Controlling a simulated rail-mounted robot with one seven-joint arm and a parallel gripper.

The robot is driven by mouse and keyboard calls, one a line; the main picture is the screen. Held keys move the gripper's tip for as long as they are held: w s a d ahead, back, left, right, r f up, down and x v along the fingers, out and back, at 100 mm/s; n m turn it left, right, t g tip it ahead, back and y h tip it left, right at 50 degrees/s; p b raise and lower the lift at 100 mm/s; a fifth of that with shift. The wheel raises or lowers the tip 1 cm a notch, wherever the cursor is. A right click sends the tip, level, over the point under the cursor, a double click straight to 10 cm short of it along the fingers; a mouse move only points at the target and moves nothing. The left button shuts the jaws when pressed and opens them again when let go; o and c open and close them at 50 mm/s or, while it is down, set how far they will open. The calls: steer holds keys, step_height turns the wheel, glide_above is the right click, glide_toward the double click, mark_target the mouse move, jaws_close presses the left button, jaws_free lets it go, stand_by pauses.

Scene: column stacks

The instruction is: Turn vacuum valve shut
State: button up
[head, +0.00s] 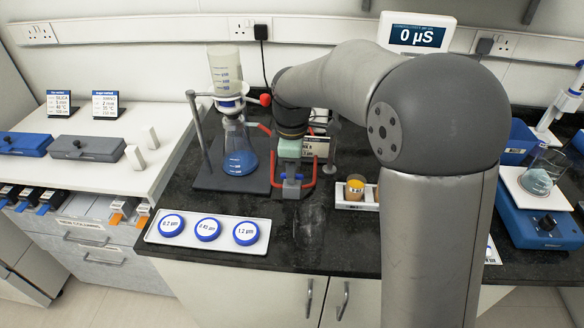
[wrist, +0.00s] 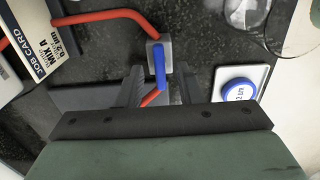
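The vacuum valve is a small grey block (wrist: 152,48) with a blue lever (wrist: 159,66), joined to red tubing (wrist: 105,16). In the wrist view the lever points down the picture from the block, towards my gripper. My gripper (wrist: 160,82) is open, with one dark finger on each side of the lever's lower end. A gap shows between the lever and each finger. A piece of red tubing shows below the lever. In the head view my gripper (head: 290,168) is just above and behind the valve (head: 292,187), partly hiding it.
A filter flask (head: 239,150) with blue liquid stands on a dark base left of the valve. A job card (wrist: 42,45) is close by. A white tray (head: 166,240) with blue-rimmed discs lies in front. An amber-filled jar (head: 355,188) stands to the right.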

steer(key=shift+f, duration=0.25)
jaws_close()
